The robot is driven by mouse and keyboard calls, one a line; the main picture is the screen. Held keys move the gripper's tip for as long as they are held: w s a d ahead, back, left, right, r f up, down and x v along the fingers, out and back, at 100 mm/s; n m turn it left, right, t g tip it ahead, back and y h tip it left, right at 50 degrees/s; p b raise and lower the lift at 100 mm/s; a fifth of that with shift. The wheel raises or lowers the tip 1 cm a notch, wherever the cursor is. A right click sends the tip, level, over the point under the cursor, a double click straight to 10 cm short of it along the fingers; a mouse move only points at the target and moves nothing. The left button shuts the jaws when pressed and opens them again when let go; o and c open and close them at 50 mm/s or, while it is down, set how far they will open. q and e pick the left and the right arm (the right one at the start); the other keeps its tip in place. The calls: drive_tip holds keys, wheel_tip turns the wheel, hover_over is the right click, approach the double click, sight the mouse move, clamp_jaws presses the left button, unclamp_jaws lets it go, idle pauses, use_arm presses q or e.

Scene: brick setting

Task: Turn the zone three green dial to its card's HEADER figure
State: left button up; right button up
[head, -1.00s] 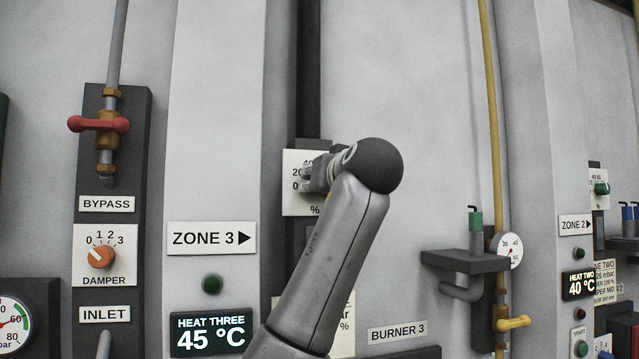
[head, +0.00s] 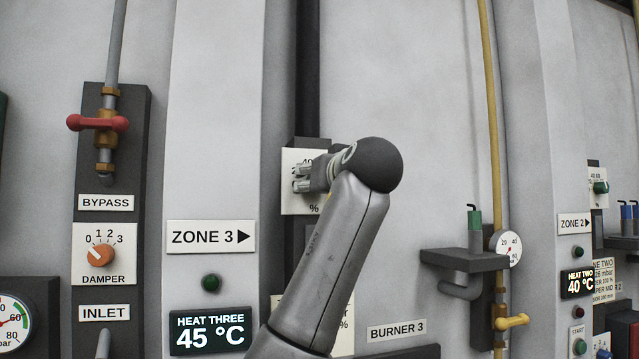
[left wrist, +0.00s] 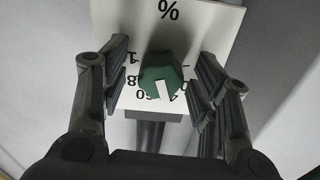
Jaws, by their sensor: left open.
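The zone three dial plate (head: 290,203) is white with a % sign, on a dark post. My left gripper (head: 301,179) is in front of it and hides the knob in the head view. In the left wrist view the plate (left wrist: 215,22) appears upside down. The green dial (left wrist: 161,72) sits between the open fingers of my left gripper (left wrist: 163,93), with gaps on both sides. Its white pointer points down in the picture, between the 60 and the partly hidden 40. A white card (head: 346,312) below is mostly hidden behind my arm; its HEADER figure cannot be read.
A ZONE 3 sign (head: 211,237), a green button (head: 211,282) and a HEAT THREE display (head: 210,331) reading 45 °C are left of my arm. A dark bracket (head: 465,261) juts out at the right. The orange DAMPER dial (head: 101,254) is far left.

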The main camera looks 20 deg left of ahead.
use_arm(q)
drive_tip(key=shift+s, duration=0.1)
drive_tip(key=v, duration=1.1)
drive_tip(key=shift+s+d, duration=0.25)
drive_tip(key=shift+d, duration=0.1)
